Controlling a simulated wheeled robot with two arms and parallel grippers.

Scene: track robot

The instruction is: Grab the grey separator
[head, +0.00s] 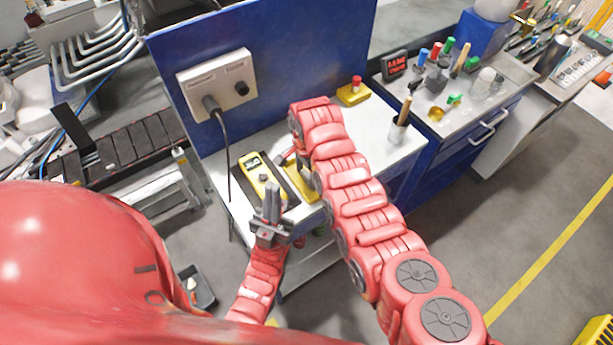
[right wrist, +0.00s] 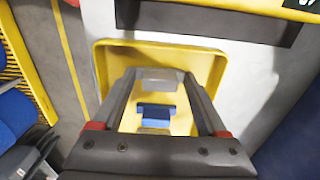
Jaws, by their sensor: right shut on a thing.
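In the right wrist view my right gripper (right wrist: 158,86) reaches over a yellow tray (right wrist: 218,65). A light grey piece (right wrist: 161,76), which looks like the grey separator, spans between its fingertips, and the gripper is shut on it. A blue piece (right wrist: 155,111) shows below, between the fingers. In the head view the tray (head: 304,187) is partly covered by my right arm, and the right gripper's tips are hidden. My left gripper (head: 271,196) points upward in front of the bench, beside the tray. I cannot tell whether it is open.
A yellow device (head: 262,177) lies on a black base left of the tray. A blue panel (head: 290,55) with a socket box (head: 216,85) and hanging cable stands behind. A white cup (head: 398,131) with a tool and a yellow box with a red button (head: 354,93) are at right.

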